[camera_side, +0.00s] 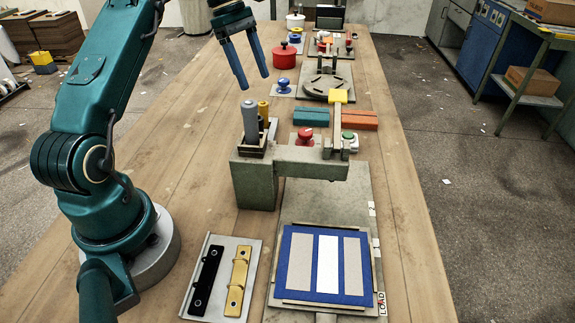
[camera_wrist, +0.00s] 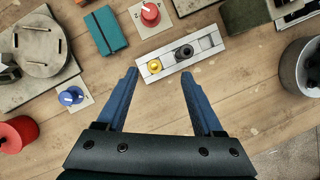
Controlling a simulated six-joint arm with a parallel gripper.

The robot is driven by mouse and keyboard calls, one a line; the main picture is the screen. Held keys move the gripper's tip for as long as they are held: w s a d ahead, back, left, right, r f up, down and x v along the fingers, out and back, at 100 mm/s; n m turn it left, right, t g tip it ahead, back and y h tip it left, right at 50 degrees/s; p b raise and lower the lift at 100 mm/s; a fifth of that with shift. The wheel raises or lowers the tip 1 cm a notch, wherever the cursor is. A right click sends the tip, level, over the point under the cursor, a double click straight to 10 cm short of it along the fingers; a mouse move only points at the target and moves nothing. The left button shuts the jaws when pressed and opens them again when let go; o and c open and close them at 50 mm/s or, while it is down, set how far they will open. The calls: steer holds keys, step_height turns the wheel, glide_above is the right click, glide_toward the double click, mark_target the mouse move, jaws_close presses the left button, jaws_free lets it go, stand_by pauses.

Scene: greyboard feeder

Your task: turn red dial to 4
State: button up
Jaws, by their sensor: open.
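The red dial (camera_side: 305,133) sits on a small white plate beside the teal block, partly behind the grey press arm in the side view. In the wrist view the red dial (camera_wrist: 150,13) is at the top edge, beyond my fingertips. Dark marks show on its plate, but I cannot read its setting surely. My gripper (camera_side: 254,81) hangs above the table, to the left of and farther back than the dial. Its two blue fingers are apart with nothing between them, as the wrist view also shows at the fingertips (camera_wrist: 160,72).
A holder (camera_side: 258,142) with grey and yellow upright cylinders stands near the dial. The grey press (camera_side: 255,180) is in front. Around are a teal block (camera_wrist: 106,30), orange block (camera_side: 350,119), blue knob (camera_wrist: 71,96) and red pot (camera_side: 285,56). The table's left side is bare.

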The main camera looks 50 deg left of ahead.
mark_target(305, 131)
steer(key=w+d+f+n+t, duration=0.1)
steer(key=f+n, duration=0.1)
steer(key=n, duration=0.1)
steer(key=w+d+f+n+t+y, duration=0.1)
steer(key=w+d+f+n, duration=0.1)
steer(key=n, duration=0.2)
steer(key=w+d+f+n+t+y, duration=0.1)
steer(key=d+n, duration=0.1)
steer(key=n, duration=0.1)
steer(key=shift+w+d+f+n, duration=0.25)
steer(key=shift+w+f+n, duration=0.05)
steer(key=shift+f+n, duration=0.1)
steer(key=d, duration=0.1)
steer(key=s+d, duration=0.1)
steer(key=d, duration=0.2)
steer(key=shift+s+f, duration=0.15)
steer(key=shift+s, duration=0.15)
steer(key=shift+w+d, duration=0.2)
steer(key=shift+d, duration=0.1)
steer(key=shift+x, duration=2.4)
steer(key=shift+a, duration=0.1)
steer(key=shift+c, duration=0.3)
jaws_close()
